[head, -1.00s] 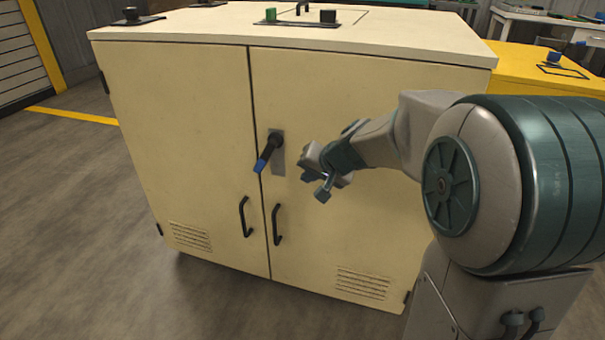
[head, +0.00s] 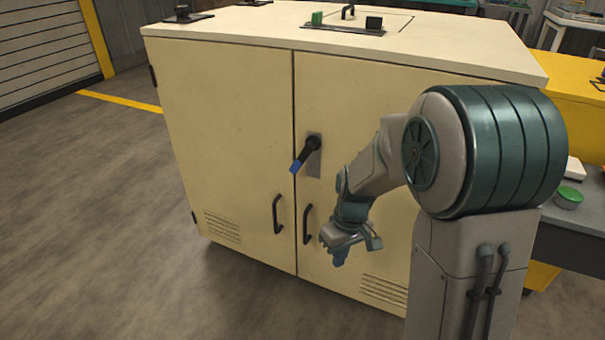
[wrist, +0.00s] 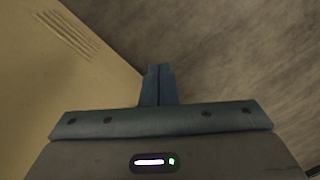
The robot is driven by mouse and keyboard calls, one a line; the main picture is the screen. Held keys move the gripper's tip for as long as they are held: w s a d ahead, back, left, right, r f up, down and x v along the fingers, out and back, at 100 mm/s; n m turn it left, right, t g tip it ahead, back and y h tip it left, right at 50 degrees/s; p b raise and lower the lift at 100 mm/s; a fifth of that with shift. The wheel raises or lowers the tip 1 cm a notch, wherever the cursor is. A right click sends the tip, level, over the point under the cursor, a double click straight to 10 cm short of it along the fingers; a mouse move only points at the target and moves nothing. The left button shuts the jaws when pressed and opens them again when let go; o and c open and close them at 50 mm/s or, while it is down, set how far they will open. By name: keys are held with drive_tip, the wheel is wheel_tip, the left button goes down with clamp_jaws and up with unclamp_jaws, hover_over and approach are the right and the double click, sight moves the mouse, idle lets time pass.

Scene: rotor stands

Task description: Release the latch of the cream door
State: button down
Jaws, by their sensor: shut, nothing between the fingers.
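The cream cabinet has two doors, and the right cream door (head: 362,123) carries a latch handle (head: 304,153) near the seam. The handle is black with a blue end, set on a grey plate, and slants down to the left. My gripper (head: 340,258) is in front of the right door, below and to the right of the latch, apart from it. In the wrist view my gripper's blue fingers (wrist: 158,86) are closed together with nothing between them, pointing down past the cabinet toward the floor. The latch does not show in the wrist view.
Two black pull handles sit below the latch, one on the left door (head: 278,214) and one on the right (head: 307,224). A yellow cabinet (head: 573,102) stands at the right. The floor (head: 120,240) on the left is clear.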

drive_tip(key=s+d+n+g+h+p, duration=0.25)
drive_tip(key=s+d+n+h, duration=0.25)
drive_tip(key=d+n+h, duration=0.55)
drive_tip(key=w+a+r+n+t+h+p, duration=0.25)
drive_tip(key=w+a+n+t, duration=0.2)
drive_tip(key=n+t, duration=0.45)
drive_tip(key=w+a+r+n+t+h+p, duration=0.1)
drive_tip(key=w+a+r+n+t+h, duration=0.15)
drive_tip(key=w+n+t, duration=0.6)
drive_tip(key=a+n+t+y+p, duration=0.1)
drive_tip(key=a+n+t+y, duration=0.3)
drive_tip(key=a+n+y, duration=0.5)
drive_tip(key=a+n, duration=0.2)
drive_tip(key=shift+s+r+n+t+y, duration=0.3)
drive_tip(key=shift+n+y, duration=0.05)
drive_tip(key=shift+n, duration=0.05)
